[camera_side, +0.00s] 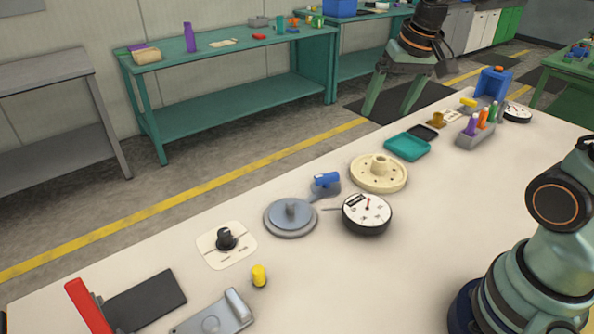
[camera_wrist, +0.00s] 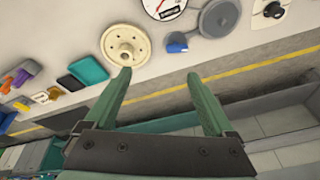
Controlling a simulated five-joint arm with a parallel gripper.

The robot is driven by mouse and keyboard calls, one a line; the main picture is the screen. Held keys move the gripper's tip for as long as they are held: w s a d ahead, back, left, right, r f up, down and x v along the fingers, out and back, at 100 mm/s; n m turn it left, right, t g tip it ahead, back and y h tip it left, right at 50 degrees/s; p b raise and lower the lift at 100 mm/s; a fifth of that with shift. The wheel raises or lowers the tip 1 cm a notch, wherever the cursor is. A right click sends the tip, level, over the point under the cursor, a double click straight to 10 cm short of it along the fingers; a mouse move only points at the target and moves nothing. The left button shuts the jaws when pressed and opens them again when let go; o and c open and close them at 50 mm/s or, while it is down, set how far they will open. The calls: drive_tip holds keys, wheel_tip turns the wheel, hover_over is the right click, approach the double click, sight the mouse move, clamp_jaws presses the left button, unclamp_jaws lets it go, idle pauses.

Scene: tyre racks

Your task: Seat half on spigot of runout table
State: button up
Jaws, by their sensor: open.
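A cream flanged disc with a raised hub and small holes, which I take to be the half, lies flat on the bench in the side view (camera_side: 379,174). It also shows in the wrist view (camera_wrist: 124,45). My gripper (camera_side: 388,112) is open and empty, fingers downward, apart from the half. Its two green fingers show wide apart in the wrist view (camera_wrist: 159,73).
A dial gauge (camera_side: 367,212) and a blue-topped item (camera_side: 326,183) stand between the half and the runout table. A knob on a pale plate (camera_side: 226,242) is left of it. A teal tray (camera_side: 407,146) and a holder with coloured items (camera_side: 476,134) lie beyond the half.

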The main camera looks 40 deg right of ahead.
drive_tip(key=w+d+f+m+g, duration=0.2)
drive_tip(key=w+d+f+m, duration=0.2)
drive_tip(key=w+d, duration=0.15)
drive_tip(key=m+g, duration=0.1)
drive_tip(key=m, duration=0.3)
hover_over(381, 159)
wheel_tip(381, 159, down, 7)
drive_tip(key=shift+y, duration=0.3)
drive_tip(key=f, duration=0.7)
drive_tip(key=a+f, duration=0.1)
drive_tip(key=f, duration=0.3)
drive_tip(key=shift+s+f, duration=0.35)
clamp_jaws()
